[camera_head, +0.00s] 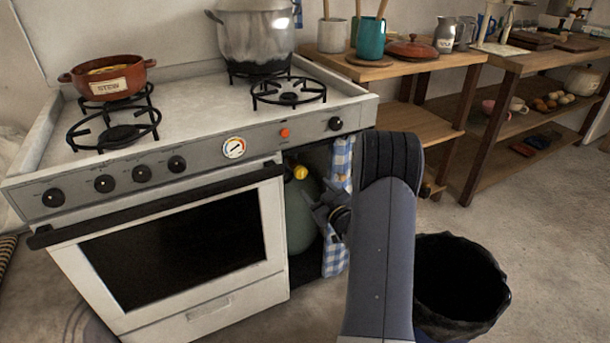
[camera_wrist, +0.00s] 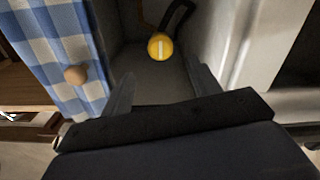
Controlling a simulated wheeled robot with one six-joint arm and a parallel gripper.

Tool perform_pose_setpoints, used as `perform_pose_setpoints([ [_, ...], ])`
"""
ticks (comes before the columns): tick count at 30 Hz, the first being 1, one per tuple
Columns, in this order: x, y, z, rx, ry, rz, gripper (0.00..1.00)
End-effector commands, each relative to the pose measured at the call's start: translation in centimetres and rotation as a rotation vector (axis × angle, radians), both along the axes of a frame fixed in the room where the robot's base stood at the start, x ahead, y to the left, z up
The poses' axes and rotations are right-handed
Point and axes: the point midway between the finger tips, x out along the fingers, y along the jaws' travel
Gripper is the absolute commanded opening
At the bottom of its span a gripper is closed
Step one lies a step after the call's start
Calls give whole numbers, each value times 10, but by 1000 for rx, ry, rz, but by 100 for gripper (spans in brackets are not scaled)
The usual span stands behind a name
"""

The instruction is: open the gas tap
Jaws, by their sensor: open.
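The gas tap is a round yellow knob (camera_head: 300,172) on top of a green gas bottle (camera_head: 301,215), in the open compartment at the right end of the stove. In the wrist view the yellow knob (camera_wrist: 161,46) shows a pale bar across its face, lying nearly upright in the picture. My gripper (camera_head: 314,202) is in front of the compartment, a little below and right of the knob in the head view. In the wrist view my gripper (camera_wrist: 160,92) is open and empty, its fingers apart, with the knob beyond them and not touched.
A blue checked cloth (camera_wrist: 62,45) with a wooden knob (camera_wrist: 77,74) hangs on one side of the compartment. The white stove (camera_head: 200,255) borders the other side. A stew pot (camera_head: 108,80) and a large metal pot (camera_head: 255,38) stand on the stove. A black-lined bin (camera_head: 455,335) stands on the floor.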

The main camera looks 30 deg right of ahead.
Motion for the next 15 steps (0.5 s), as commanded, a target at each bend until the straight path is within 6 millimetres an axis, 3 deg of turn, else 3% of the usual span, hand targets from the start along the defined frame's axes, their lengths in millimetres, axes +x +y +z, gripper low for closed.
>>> perform_pose_setpoints([
  [9, 58, 3, -1, -2, -1, 2, 59],
  [15, 85, 4, -1, -1, 1, 1, 59],
])
